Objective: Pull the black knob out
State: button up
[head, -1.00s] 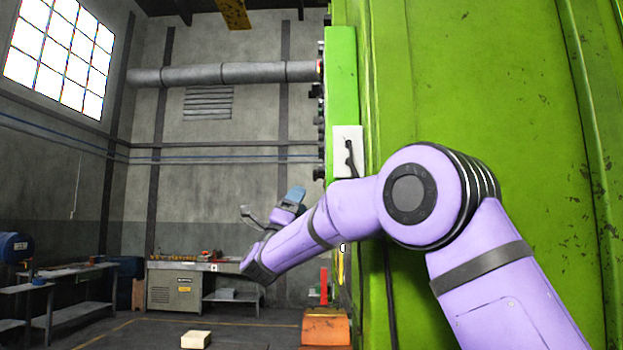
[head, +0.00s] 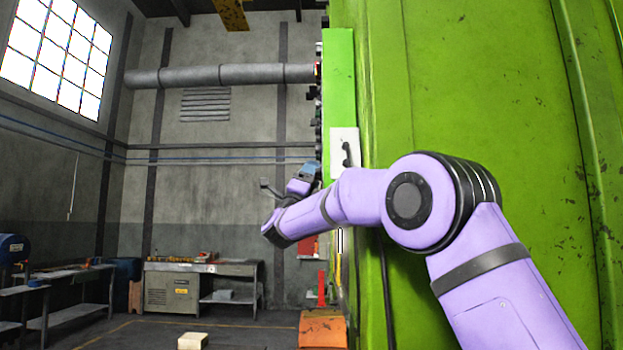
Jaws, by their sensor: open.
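A green control panel (head: 339,85) is seen nearly edge-on on the left side of the green press. Several small dark knobs or buttons (head: 318,112) stick out from its left face. I cannot tell which one is the black knob. My gripper (head: 310,170) is at the end of the purple arm, beside the lower part of that face. It is open, small and turned partly away, and I see nothing held in it. Its fingertips overlap the panel edge in the picture, so I cannot tell whether they touch a knob.
A white plate with a black handle (head: 346,153) is on the near side of the panel. The large green press wall (head: 480,90) fills the right. An orange block (head: 323,329) stands low beside the press.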

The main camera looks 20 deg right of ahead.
grip_shut()
jog(key=shift+w+a, duration=0.15)
jog(key=shift+a, duration=0.4)
grip_release()
jog(key=v, duration=1.1)
